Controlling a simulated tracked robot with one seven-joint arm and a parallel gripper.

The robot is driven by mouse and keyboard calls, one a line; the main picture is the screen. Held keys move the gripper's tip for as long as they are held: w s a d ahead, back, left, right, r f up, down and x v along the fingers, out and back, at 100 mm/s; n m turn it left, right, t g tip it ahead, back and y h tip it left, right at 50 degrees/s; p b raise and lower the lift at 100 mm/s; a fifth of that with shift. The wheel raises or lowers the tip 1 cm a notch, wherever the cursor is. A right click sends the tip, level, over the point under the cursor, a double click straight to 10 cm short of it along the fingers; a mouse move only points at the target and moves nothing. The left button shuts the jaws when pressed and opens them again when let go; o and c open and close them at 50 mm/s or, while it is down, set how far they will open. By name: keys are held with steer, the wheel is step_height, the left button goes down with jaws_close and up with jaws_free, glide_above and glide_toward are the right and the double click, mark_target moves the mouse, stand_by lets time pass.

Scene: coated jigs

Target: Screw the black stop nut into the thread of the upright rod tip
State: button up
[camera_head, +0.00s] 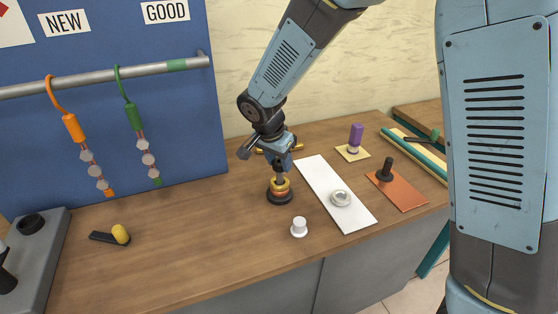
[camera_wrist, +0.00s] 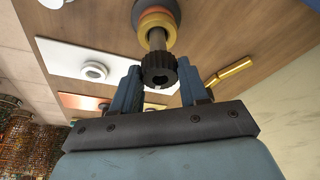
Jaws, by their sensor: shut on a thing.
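The black stop nut (camera_wrist: 158,70), a knurled ring, sits between the two blue fingers of my gripper (camera_wrist: 161,76), which is shut on it. The grey upright rod (camera_wrist: 157,40) runs from the nut to a gold ring. The nut is at the rod tip and in line with it; how far it is threaded on cannot be told. In the head view my gripper (camera_head: 281,164) points down over the rod (camera_head: 280,178), which stands on a black base (camera_head: 280,199) with gold and orange rings around it. The nut is not clear there.
A white board (camera_head: 323,178) with a light ring (camera_head: 341,198) lies right of the rod. A white knob (camera_head: 299,227) stands in front. A brass bar (camera_wrist: 230,77) lies close behind. An orange plate (camera_head: 405,192) with a black peg is farther right.

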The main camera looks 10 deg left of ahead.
stand_by(0.3)
steer(key=shift+m+h, duration=0.3)
steer(key=shift+m, duration=0.8)
steer(key=o, duration=0.6)
steer(key=shift+n, duration=0.9)
steer(key=shift+n+y, duration=0.5)
steer(key=shift+n, duration=0.4)
